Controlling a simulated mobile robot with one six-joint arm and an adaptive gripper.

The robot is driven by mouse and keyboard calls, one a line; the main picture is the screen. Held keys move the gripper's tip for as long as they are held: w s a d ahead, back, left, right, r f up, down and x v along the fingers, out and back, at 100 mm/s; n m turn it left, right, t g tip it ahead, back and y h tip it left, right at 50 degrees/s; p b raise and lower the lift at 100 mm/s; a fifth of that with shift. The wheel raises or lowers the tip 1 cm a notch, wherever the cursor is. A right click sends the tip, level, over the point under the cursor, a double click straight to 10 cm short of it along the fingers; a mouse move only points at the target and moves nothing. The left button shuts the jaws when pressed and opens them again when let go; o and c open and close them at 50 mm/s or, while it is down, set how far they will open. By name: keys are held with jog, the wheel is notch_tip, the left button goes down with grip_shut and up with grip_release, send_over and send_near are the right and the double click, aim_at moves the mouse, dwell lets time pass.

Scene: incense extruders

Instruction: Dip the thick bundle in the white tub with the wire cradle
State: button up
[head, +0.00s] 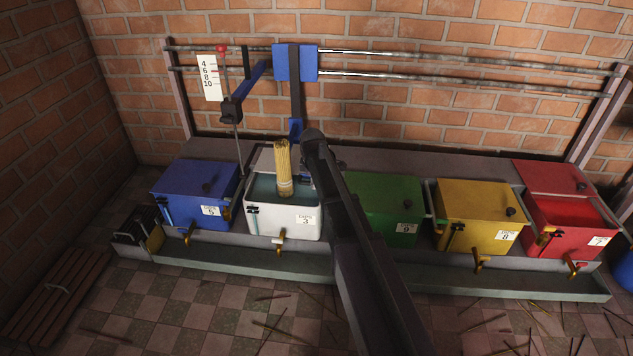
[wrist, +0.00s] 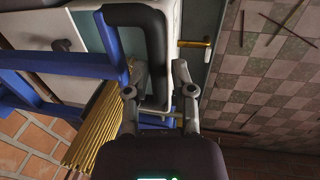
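A thick bundle of yellow sticks (head: 283,165) stands nearly upright in the white tub (head: 283,222), its lower end at the blue-green liquid. The tub's label reads 3. My gripper (head: 313,136) is over the tub's back right side, right of the bundle; its fingers are hard to make out there. The bundle (wrist: 92,130) is left of the fingers. I cannot tell whether this bar belongs to the wire cradle; the cradle's wires are hidden.
A blue carriage (head: 295,63) hangs on two wall rails, with a blue arm and a numbered scale (head: 209,78) beside it. A blue tub (head: 197,193) stands left; green (head: 385,205), yellow (head: 478,215) and red (head: 570,222) tubs stand right. Loose sticks lie on the floor.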

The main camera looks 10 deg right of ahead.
grip_shut()
jog(key=shift+s, duration=0.1)
jog(key=shift+r, duration=0.1)
notch_tip(320, 180, up, 15)
jog(key=p, duration=1.5)
jog(key=shift+f, duration=0.2)
dwell(0.5)
jog(key=shift+s+a, duration=0.1)
jog(key=o, duration=0.6)
grip_release()
jog(key=shift+r, duration=0.1)
jog(key=shift+w, duration=0.2)
